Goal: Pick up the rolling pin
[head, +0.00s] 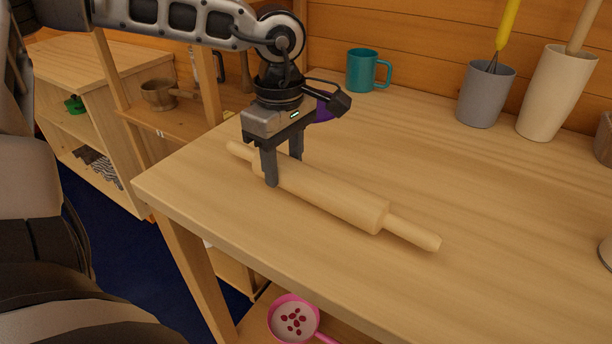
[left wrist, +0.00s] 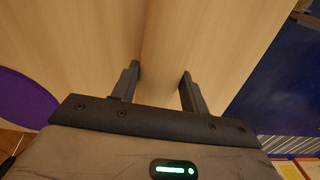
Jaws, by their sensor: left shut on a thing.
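A pale wooden rolling pin (head: 335,199) lies at a slant on the wooden table (head: 480,185), near its front left edge. My left gripper (head: 283,172) points down over the left part of the pin, with one finger on each side of its body. It is shut on the pin. In the left wrist view the pin (left wrist: 175,55) runs between the two fingers of the gripper (left wrist: 160,85). I cannot tell any gap between the pin and the tabletop. My right gripper is not in view.
A teal mug (head: 362,71), a grey cup (head: 486,96) with a yellow-handled whisk and a cream holder (head: 556,95) stand along the back wall. A purple thing (head: 324,111) is partly hidden behind my gripper. A pink pan (head: 293,318) is on the lower shelf. The table's middle is clear.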

